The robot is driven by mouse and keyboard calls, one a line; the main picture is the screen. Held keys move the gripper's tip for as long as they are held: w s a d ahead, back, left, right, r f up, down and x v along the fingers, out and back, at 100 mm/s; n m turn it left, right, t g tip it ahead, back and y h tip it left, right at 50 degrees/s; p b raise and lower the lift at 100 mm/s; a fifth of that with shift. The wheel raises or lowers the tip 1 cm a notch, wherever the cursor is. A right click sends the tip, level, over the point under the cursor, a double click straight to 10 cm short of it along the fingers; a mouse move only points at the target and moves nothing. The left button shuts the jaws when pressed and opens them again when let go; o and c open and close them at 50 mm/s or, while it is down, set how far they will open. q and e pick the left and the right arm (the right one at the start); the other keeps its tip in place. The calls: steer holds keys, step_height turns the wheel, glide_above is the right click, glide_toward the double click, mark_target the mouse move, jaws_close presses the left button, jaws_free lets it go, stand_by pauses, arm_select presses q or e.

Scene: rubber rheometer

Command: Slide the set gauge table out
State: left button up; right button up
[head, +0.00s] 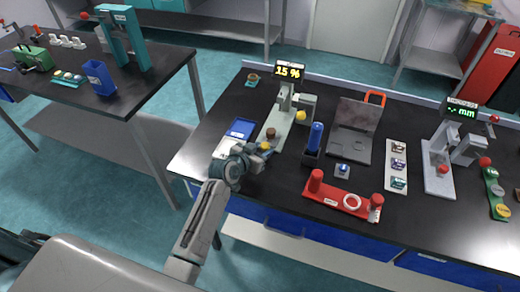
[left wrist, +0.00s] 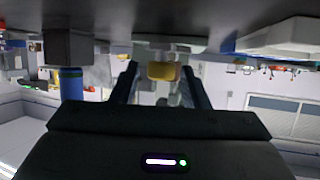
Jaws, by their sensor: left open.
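The set gauge (head: 283,108) stands on the black bench, with a "15 %" display on top and a long pale base running toward the front edge. A yellow knob (head: 265,146) is at the front end of its base. My left gripper (head: 261,149) is open at this knob. In the left wrist view, which looks upside down, the yellow knob (left wrist: 162,71) appears between the two dark fingers of my left gripper (left wrist: 158,82). I cannot tell whether the fingers touch it. My right gripper is not in view.
A blue tray (head: 240,129) lies left of the gauge. A blue-handled tool in a dark holder (head: 314,142) stands close to the right. A red rack (head: 342,198), a laptop-like device (head: 350,130) and an "mm" gauge (head: 442,170) are farther right. The bench's front edge lies below my gripper.

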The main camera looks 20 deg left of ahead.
arm_select(q)
steer(key=shift+o, duration=0.5)
steer(key=shift+w, duration=0.1)
steer(key=shift+s+a+r, duration=0.2)
steer(key=shift+s+r, duration=0.1)
steer(key=shift+s, duration=0.35)
steer(key=b+v, duration=0.2)
steer(key=v, duration=0.6)
steer(key=shift+s+b, duration=0.15)
steer(key=shift+b, duration=0.15)
steer(key=shift+s+a+r, duration=0.1)
steer(key=shift+s+r, duration=0.15)
steer(key=shift+s, duration=0.2)
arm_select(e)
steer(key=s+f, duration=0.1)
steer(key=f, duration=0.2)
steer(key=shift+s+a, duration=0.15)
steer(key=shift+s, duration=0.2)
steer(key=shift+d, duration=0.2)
